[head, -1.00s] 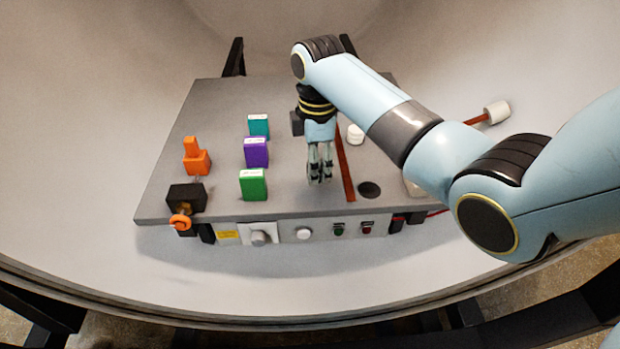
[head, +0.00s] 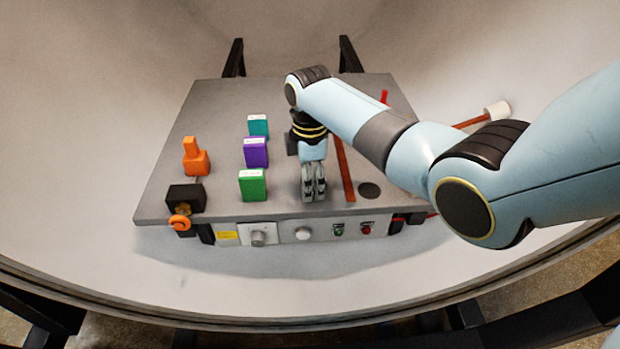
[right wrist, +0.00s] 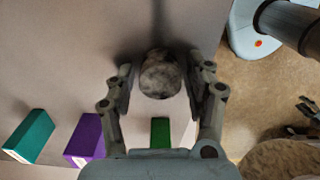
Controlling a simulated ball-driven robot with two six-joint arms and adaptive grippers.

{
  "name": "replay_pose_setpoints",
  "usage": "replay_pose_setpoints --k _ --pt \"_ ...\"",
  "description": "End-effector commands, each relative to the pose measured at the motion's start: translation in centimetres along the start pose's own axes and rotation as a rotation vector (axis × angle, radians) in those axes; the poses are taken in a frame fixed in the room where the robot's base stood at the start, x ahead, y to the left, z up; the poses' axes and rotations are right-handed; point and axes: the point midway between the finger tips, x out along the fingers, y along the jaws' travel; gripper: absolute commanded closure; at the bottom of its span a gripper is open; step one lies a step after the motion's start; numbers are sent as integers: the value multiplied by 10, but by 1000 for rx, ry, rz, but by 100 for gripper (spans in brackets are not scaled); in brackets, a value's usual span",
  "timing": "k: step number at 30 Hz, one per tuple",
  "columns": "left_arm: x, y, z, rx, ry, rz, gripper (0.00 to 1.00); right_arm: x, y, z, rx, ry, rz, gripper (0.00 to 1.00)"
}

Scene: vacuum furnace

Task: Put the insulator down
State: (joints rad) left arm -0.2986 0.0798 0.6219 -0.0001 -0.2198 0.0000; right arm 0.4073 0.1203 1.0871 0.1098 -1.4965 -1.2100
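The insulator (right wrist: 160,74), a round mottled grey-white piece, is between the fingers of my right gripper (right wrist: 160,88) in the right wrist view. A narrow gap shows between it and each finger pad, so the gripper is open around it. In the head view my right gripper (head: 314,190) points down near the front of the grey panel (head: 225,95), right of the green block. The insulator is hidden by the fingers there. Whether its underside touches the panel cannot be seen. My left gripper is not in the head view.
Green (head: 253,186), purple (head: 256,153) and teal (head: 258,125) blocks stand left of the gripper. An orange piece (head: 195,160) and black block (head: 186,197) are far left.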

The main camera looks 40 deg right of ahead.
Motion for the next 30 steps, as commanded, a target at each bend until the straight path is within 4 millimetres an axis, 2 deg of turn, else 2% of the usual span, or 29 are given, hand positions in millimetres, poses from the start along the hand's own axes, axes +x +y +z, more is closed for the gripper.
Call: replay_pose_setpoints --k 8,12,14,24,30 --pt "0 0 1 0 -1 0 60 0 0 0 0 0 0 38" --pt "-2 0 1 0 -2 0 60 -8 0 0 0 0 0 38" --pt "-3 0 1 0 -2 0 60 -17 1 0 0 1 2 38" --pt "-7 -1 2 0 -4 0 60 -91 1 0 0 1 3 38" --pt "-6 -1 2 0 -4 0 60 -117 1 0 0 1 1 38"
